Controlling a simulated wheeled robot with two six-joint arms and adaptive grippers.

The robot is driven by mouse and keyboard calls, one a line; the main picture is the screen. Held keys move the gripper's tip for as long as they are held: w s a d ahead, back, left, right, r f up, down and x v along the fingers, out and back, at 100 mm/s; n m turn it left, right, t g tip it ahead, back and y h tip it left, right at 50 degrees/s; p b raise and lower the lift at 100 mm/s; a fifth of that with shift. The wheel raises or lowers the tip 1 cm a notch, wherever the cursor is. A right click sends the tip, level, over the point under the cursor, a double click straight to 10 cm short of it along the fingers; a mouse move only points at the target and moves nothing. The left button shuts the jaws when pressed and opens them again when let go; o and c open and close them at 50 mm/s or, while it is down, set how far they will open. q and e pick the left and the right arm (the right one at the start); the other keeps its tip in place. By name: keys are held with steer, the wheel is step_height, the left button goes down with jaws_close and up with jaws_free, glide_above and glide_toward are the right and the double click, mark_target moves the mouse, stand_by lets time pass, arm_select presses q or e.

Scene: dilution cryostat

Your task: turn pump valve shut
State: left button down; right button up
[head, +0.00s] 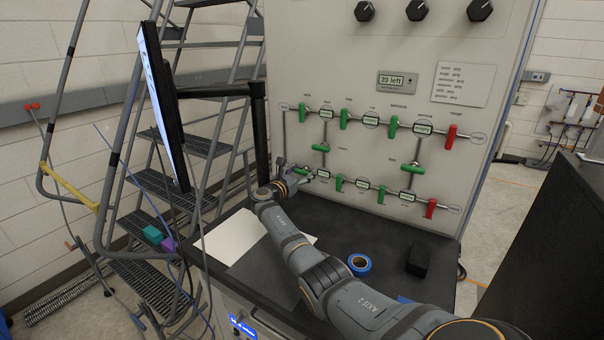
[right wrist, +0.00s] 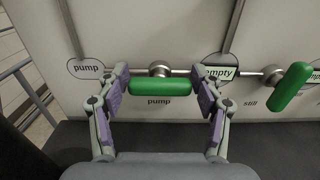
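The pump valve's green handle (right wrist: 160,87) lies level, along its pipe, above the printed word "pump" in the right wrist view. In the head view the handle (head: 301,171) is small, at the left of the panel's lower row. My right gripper (right wrist: 162,88) is open, one finger beyond each end of the handle, with a narrow gap seen on both sides. In the head view the right gripper (head: 290,174) is partly hidden by its own wrist. My left gripper is not in view.
The still valve's green handle (right wrist: 291,87) is just right of my gripper. Several other green handles and two red ones (head: 451,135) are on the panel. Blue tape (head: 359,264), a black block (head: 418,259) and white paper (head: 232,239) lie on the bench. A monitor (head: 163,104) stands left.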

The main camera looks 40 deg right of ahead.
steer(key=c, duration=0.7)
steer(key=shift+o, duration=0.2)
steer(key=shift+f+b, duration=0.15)
steer(key=shift+b, duration=0.25)
steer(key=shift+f+m+b, duration=0.1)
steer(key=shift+m+b, duration=0.95)
steer(key=shift+m, duration=0.15)
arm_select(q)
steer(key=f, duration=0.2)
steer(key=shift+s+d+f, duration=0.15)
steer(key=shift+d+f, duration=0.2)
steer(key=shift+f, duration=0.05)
arm_select(e)
steer(key=shift+r, duration=0.25)
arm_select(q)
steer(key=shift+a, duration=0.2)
arm_select(e)
steer(key=o, duration=1.2)
steer(key=shift+s+a, duration=0.1)
steer(key=shift+c, duration=0.2)
